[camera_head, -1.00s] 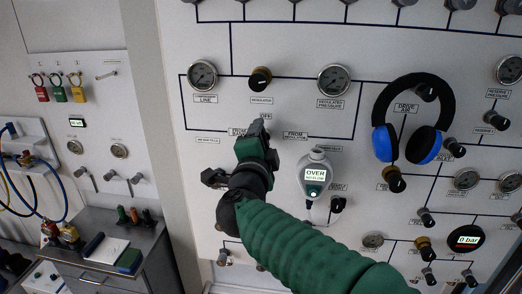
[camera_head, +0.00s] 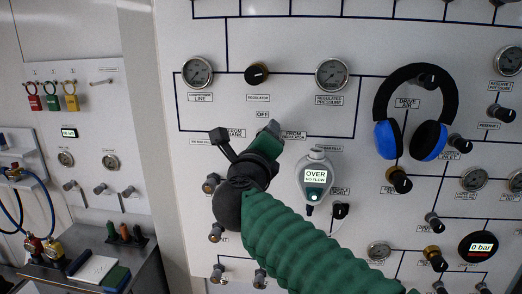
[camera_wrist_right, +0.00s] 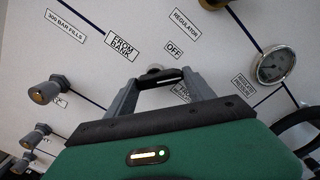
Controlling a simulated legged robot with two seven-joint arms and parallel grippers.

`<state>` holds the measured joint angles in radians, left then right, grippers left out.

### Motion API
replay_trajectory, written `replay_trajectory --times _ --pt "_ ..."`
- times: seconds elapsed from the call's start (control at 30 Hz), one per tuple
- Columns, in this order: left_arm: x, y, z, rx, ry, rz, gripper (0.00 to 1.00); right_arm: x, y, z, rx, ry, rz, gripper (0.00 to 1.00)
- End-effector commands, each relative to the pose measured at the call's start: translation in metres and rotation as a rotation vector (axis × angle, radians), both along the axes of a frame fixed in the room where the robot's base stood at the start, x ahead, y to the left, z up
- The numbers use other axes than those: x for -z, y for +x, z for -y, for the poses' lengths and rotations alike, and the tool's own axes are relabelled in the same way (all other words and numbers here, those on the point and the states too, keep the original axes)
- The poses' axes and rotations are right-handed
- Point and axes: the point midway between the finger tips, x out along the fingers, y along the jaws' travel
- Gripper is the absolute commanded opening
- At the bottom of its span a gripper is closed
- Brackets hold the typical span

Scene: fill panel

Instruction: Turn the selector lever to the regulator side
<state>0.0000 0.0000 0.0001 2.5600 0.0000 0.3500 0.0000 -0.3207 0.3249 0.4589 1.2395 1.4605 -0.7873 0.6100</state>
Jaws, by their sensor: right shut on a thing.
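The selector lever (camera_wrist_right: 160,78) shows in the right wrist view as a dark bar between my fingertips, with a pale hub just behind it. My right gripper (camera_wrist_right: 158,84) is shut on it. In the head view my right gripper (camera_head: 270,128) leans up and to the right, its tips beside the FROM REGULATOR label (camera_head: 293,135) and below the OFF label (camera_head: 262,115). The gripper hides most of the lever there. The wrist view shows the FROM BANK label (camera_wrist_right: 122,45) left of the lever and OFF (camera_wrist_right: 174,48) above it. My left gripper is not in view.
The regulator knob (camera_head: 257,75) and two gauges (camera_head: 197,72) (camera_head: 332,74) are above. A grey handheld meter (camera_head: 315,176) reading OVER hangs close to the right of my wrist. Blue-black headphones (camera_head: 415,112) hang further right. Small valve knobs (camera_head: 211,183) stick out below left.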

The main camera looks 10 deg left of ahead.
Motion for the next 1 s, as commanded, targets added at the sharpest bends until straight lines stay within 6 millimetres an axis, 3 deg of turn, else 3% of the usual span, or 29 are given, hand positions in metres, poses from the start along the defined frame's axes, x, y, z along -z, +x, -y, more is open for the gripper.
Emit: replay_trajectory --times 0.03,0.6,1.0 --pt "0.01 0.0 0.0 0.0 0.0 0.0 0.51 0.013 0.001 -0.001 -0.001 0.043 -0.011 0.21" --pt "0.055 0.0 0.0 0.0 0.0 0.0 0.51 0.019 0.002 -0.001 0.002 0.576 0.003 0.21" --pt "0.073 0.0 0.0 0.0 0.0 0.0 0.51 0.019 0.002 -0.002 0.003 0.843 0.011 0.22"
